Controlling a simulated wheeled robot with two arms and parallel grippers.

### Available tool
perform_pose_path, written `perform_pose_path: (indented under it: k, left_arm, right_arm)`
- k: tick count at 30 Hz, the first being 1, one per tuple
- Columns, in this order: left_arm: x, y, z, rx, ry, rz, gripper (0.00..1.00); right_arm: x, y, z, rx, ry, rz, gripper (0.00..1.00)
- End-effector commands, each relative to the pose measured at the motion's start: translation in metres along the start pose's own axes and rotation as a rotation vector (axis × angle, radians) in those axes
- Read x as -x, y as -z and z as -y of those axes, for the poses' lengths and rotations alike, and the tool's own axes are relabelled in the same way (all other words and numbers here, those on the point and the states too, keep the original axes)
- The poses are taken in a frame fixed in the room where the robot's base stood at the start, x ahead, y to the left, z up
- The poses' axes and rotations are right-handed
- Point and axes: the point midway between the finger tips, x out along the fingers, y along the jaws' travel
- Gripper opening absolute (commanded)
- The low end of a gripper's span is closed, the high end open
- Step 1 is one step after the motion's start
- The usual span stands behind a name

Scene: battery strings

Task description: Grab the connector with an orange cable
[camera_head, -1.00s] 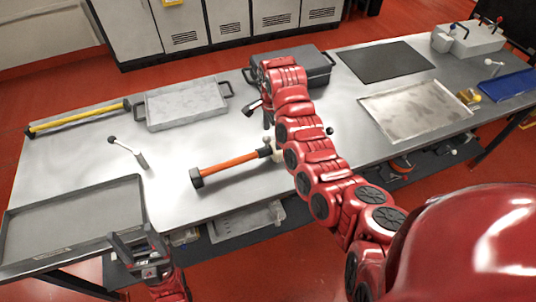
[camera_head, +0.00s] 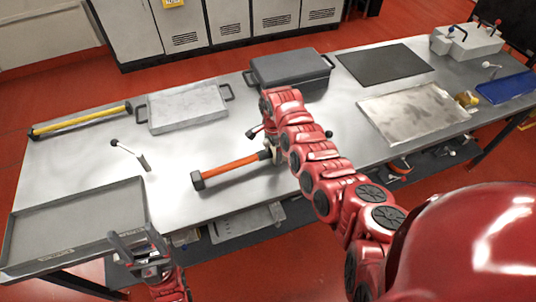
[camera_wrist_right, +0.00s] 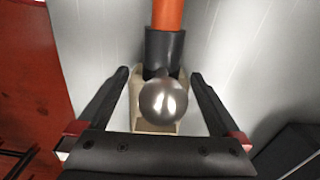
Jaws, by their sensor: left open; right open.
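The orange cable connector (camera_head: 230,165) lies on the steel table, an orange length with a black end at the left. Its right end is hidden by my right arm. In the right wrist view, its orange part (camera_wrist_right: 168,14) runs into a black collar (camera_wrist_right: 165,50), with a silver ball (camera_wrist_right: 163,101) and a beige piece at the near end. My right gripper (camera_wrist_right: 160,75) is open, with its fingers on either side of the collar and ball, apart from them. My left gripper (camera_head: 140,247) is open and empty at the table's front edge, beside the dark tray.
A dark tray (camera_head: 75,254) lies at the front left. A yellow bar (camera_head: 80,120), a grey handled tray (camera_head: 187,106) and a dark case (camera_head: 290,68) stand along the back. A metal plate (camera_head: 415,112) lies at the right.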

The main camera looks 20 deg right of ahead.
Motion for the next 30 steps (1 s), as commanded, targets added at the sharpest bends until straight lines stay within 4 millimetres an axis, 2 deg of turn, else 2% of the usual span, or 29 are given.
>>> perform_pose_path:
  k: [5,21,22,30]
  left_arm:
    - [0.0002,-0.0001,0.0,0.0,0.0,0.0,0.67]
    - [0.0003,-0.0001,0.0,0.0,0.0,0.0,0.67]
    - [0.0002,0.0,0.0,0.0,0.0,0.0,0.67]
    - [0.0001,0.0,0.0,0.0,0.0,0.0,0.67]
  right_arm:
    - [-0.0004,0.0,-0.0001,0.0,0.0,0.0,1.0]
    - [-0.0006,-0.0001,-0.0004,0.0,-0.001,0.0,0.03]
    - [-0.0006,-0.0002,-0.0004,0.0,-0.001,0.0,0.0]
    - [-0.0002,-0.0002,-0.0002,0.0,-0.001,0.0,0.0]
